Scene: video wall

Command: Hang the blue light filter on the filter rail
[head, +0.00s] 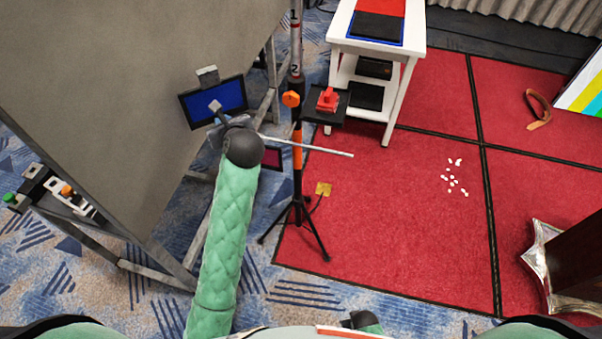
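The blue light filter (232,96) is a blue panel in a black frame with a grey clip on its top edge. It is upright and slightly tilted, in the air in front of the large grey-brown panel. My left gripper (215,109) is at the filter's near face, apparently shut on a small pale grip there; my dark wrist partly hides the fingers. A thin silver rod (318,149), likely the filter rail, runs sideways by the tripod stand (298,170), right of my wrist. A dark-framed magenta panel (271,158) shows just below the rod.
A white side table (340,75) with red, black and blue panels stands at the back. A small black shelf (327,106) on the stand holds a red clamp. The red carpet (400,210) is mostly clear, with white bits, a brown strap and a dark pedestal at right.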

